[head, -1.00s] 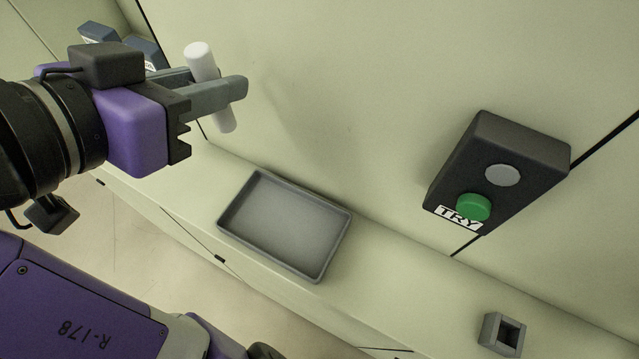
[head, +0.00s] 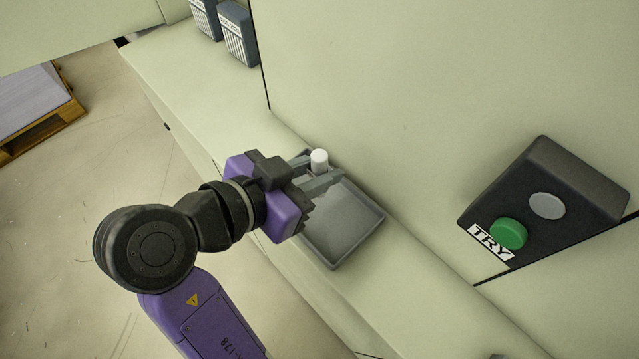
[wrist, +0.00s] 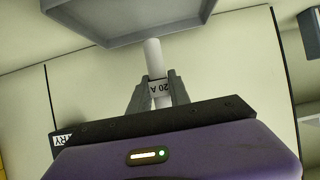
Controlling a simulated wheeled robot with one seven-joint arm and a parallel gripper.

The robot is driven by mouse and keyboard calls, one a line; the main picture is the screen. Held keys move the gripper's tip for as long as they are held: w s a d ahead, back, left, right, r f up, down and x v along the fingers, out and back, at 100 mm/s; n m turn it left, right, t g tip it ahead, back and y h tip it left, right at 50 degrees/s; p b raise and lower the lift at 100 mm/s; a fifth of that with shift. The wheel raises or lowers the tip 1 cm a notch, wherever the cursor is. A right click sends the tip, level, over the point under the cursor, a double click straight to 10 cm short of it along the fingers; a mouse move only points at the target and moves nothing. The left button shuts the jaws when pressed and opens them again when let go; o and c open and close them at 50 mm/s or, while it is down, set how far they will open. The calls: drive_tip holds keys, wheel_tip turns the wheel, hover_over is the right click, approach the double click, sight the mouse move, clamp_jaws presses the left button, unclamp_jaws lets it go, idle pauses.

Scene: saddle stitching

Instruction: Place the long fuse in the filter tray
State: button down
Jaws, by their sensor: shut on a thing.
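The long fuse is a white cylinder (head: 319,158) marked "20 A" in the wrist view (wrist: 153,60). My gripper (head: 321,174) is shut on it around its middle. In the head view the fuse stands about upright at the tray's back left end, its lower part hidden by the fingers. The filter tray (head: 350,230) is a shallow grey rectangular tray on the ledge, and it looks empty. In the wrist view the fuse's far end meets the tray's edge (wrist: 130,30) in the picture; I cannot tell whether they touch.
A dark box with a green button (head: 509,234), a grey button and a "TRY" label is on the wall at right. Two dark labelled boxes (head: 238,35) stand at the back of the ledge (head: 190,85). A pallet (head: 40,125) is on the floor at far left.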

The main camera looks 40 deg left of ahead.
drive_tip(key=shift+f, duration=2.65)
drive_tip(key=shift+f, duration=0.1)
drive_tip(key=shift+f, duration=0.15)
drive_tip(key=c, duration=1.2)
unclamp_jaws()
drive_tip(key=shift+r, duration=0.3)
drive_tip(key=v, duration=1.2)
drive_tip(key=shift+b, duration=0.35)
